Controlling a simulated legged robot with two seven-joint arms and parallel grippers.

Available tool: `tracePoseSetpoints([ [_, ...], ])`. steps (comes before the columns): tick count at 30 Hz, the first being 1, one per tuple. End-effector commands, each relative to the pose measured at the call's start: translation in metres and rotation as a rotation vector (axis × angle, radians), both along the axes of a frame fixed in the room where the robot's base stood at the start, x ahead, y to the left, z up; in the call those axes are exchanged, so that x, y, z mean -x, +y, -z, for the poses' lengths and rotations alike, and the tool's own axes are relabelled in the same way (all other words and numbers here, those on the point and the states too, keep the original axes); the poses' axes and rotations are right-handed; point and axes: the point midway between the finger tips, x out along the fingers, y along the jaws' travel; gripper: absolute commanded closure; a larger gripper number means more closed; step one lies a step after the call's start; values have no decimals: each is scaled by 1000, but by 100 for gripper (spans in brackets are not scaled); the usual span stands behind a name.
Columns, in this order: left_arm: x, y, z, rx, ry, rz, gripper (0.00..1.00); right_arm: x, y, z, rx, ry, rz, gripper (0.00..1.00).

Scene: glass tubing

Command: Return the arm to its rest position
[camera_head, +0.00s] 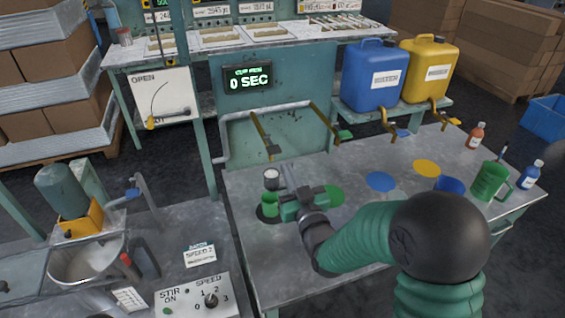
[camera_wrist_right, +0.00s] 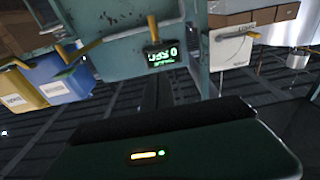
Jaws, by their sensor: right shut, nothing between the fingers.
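My right arm comes in from the lower right of the head view and reaches over the grey metal table (camera_head: 330,268). My right gripper (camera_head: 286,170) is above the table's left part, shut and empty. A small pale round thing (camera_head: 271,176) shows behind the cup. I cannot tell from the picture whether the gripper touches the cup. In the wrist view the gripper's dark body fills the lower part. My left gripper is in neither view.
A blue jug (camera_head: 372,75) and a yellow jug (camera_head: 430,68) stand on a shelf behind. A blue cup (camera_head: 449,185), a green mug (camera_head: 490,181) and bottles stand at right. A display (camera_head: 247,79) reads 0 SEC. A mixing bowl (camera_head: 88,260) is at left.

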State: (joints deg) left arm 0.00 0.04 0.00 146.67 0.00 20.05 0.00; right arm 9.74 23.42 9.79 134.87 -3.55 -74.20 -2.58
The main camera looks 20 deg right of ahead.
Motion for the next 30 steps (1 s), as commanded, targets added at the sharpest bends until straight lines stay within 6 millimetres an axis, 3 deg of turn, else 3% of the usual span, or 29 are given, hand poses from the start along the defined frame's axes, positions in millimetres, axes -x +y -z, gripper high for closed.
tracePoseSetpoints([
  [6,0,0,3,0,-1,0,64,20,-1,0,0,-3,0,100],
  [21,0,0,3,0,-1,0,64,19,0,5,2,21,-1,100],
  [23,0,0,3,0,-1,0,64,20,0,15,8,82,-3,100],
  [26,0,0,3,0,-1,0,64,31,1,53,24,289,-3,100],
  [29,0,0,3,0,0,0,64,64,0,105,39,586,4,100],
  [30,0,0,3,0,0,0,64,84,-1,125,42,711,7,100],
])
